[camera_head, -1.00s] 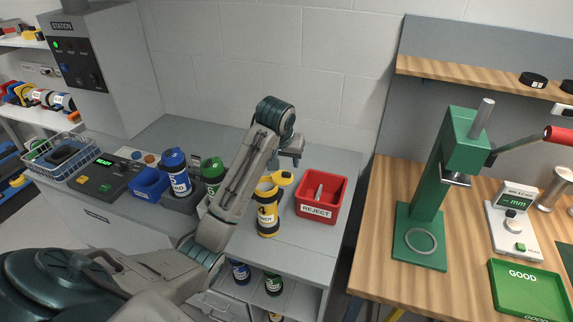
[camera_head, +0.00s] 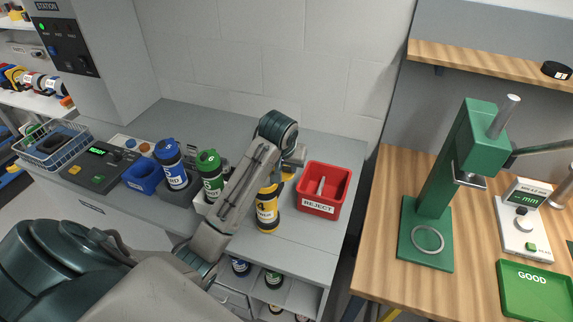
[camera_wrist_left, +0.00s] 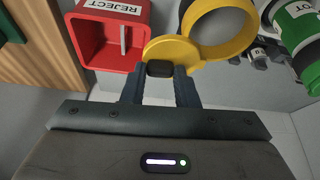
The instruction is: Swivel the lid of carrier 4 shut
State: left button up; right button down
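The yellow carrier (camera_head: 266,209) stands upright on the grey bench, left of the red bin; its number is not legible. Its yellow lid (camera_wrist_left: 168,50) is swung out to the side, and in the left wrist view the carrier's round mouth (camera_wrist_left: 222,22) is uncovered beside it. A dark block (camera_wrist_left: 160,69) sits on the lid's near edge. My left gripper (camera_wrist_left: 160,80) is at that edge, its fingers apart on either side of the block, with gaps visible. In the head view the left gripper (camera_head: 296,156) is above the lid and partly hides it. My right gripper is out of view.
The red REJECT bin (camera_head: 322,205) stands close to the right of the lid. Green (camera_head: 210,178) and blue (camera_head: 171,165) carriers stand to the left in holders. A wooden table with a green press (camera_head: 437,200) is at the right, across a gap.

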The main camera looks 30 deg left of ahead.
pick_arm(q)
jog(key=shift+c, duration=0.7)
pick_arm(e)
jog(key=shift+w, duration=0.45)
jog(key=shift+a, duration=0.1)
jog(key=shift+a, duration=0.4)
